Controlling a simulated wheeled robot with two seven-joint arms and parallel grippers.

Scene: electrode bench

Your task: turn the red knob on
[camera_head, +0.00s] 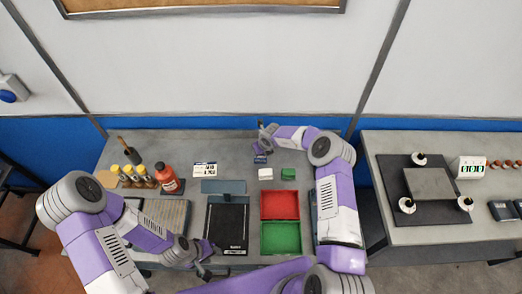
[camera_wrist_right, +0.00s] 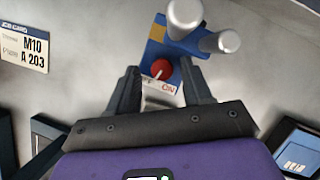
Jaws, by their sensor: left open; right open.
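The red knob (camera_wrist_right: 162,69) shows in the right wrist view, on a small blue and yellow box (camera_wrist_right: 157,50) with two silver cylinders. A white label with red lettering, seemingly "ON", lies just below the knob. My right gripper (camera_wrist_right: 160,74) is open, with one finger on each side of the knob in the picture; I cannot tell if they touch it. In the head view my right gripper (camera_head: 263,142) is at the back of the bench, and the knob cannot be made out. My left gripper (camera_head: 207,262) is open and empty at the front of the bench.
Red (camera_head: 280,205) and green (camera_head: 281,238) trays are at the bench's right. A black mat (camera_head: 227,226) lies mid-bench. A red bottle (camera_head: 167,178) and several yellow-capped vials stand at left. A label card (camera_head: 205,169) stands behind. A second table (camera_head: 440,235) is at right.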

